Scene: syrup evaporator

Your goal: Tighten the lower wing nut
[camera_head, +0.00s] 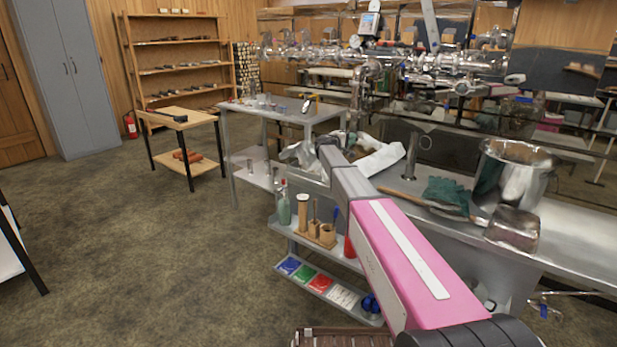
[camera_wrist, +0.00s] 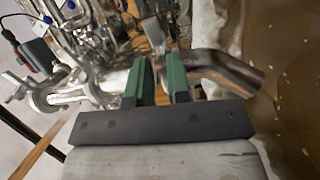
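I cannot pick out the lower wing nut for sure in either view. In the wrist view, my gripper (camera_wrist: 160,76) has two green fingers standing apart with a gap between them, and I see nothing clamped in it. Blurred shiny pipework lies beyond the fingers. A bent metal pipe (camera_wrist: 228,70) is just right of the fingers, and a ring-like fitting (camera_wrist: 45,100) is at the left. In the head view, pipework (camera_head: 370,70) rises behind the end of my pink arm. My gripper is not clear there.
A steel counter (camera_head: 575,235) at the right holds a steel pot (camera_head: 512,178), a scoop (camera_head: 513,229) and green gloves (camera_head: 447,194). A lower shelf holds a bottle (camera_head: 284,207) and wooden items. A small wooden table (camera_head: 183,117) stands at the left. The floor there is clear.

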